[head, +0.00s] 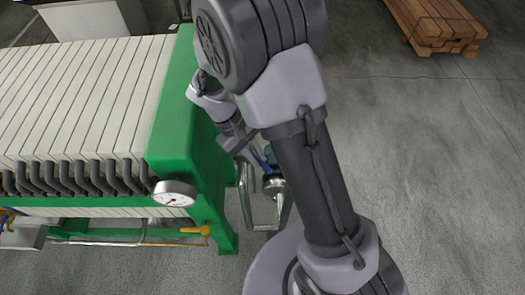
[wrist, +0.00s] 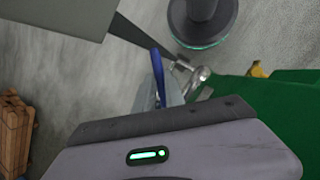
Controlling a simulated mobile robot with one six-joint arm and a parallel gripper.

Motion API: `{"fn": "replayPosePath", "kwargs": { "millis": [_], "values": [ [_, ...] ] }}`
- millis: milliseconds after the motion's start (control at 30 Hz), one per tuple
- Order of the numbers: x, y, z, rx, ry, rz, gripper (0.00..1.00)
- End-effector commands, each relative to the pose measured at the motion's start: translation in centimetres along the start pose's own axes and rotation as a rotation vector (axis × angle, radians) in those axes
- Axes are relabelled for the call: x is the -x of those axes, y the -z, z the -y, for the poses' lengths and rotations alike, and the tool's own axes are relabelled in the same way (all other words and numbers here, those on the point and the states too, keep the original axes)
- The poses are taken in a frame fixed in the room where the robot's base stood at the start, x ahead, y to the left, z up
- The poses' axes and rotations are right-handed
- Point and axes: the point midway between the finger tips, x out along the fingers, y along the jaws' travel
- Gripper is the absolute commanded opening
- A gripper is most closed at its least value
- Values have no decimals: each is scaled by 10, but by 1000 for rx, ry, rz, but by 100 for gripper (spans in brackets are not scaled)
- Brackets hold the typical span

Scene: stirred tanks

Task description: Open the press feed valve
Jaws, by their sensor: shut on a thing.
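The press feed valve has a blue lever handle (wrist: 157,76), upright in the wrist view beside a metal pipe fitting (wrist: 199,77). In the head view a bit of the blue handle (head: 258,157) shows between my arm and the green press frame. My gripper (head: 246,146) reaches down there and is shut on the handle. My arm hides part of the valve in the head view.
The filter press (head: 85,90) with its green end frame (head: 185,125) stands close left of my gripper. A pressure gauge (head: 175,193) and a yellow handle (head: 196,230) sit on its side. Timber (head: 435,22) lies at the back right. The floor to the right is clear.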

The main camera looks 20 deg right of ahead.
Motion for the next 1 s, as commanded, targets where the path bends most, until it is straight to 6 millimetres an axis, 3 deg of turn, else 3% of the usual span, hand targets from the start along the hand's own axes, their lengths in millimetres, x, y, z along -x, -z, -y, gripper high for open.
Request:
{"fn": "replayPosePath", "kwargs": {
  "millis": [600,1000],
  "values": [
    [11,7,33,-399,165,87,0],
    [14,11,40,-505,209,108,0]
  ]
}}
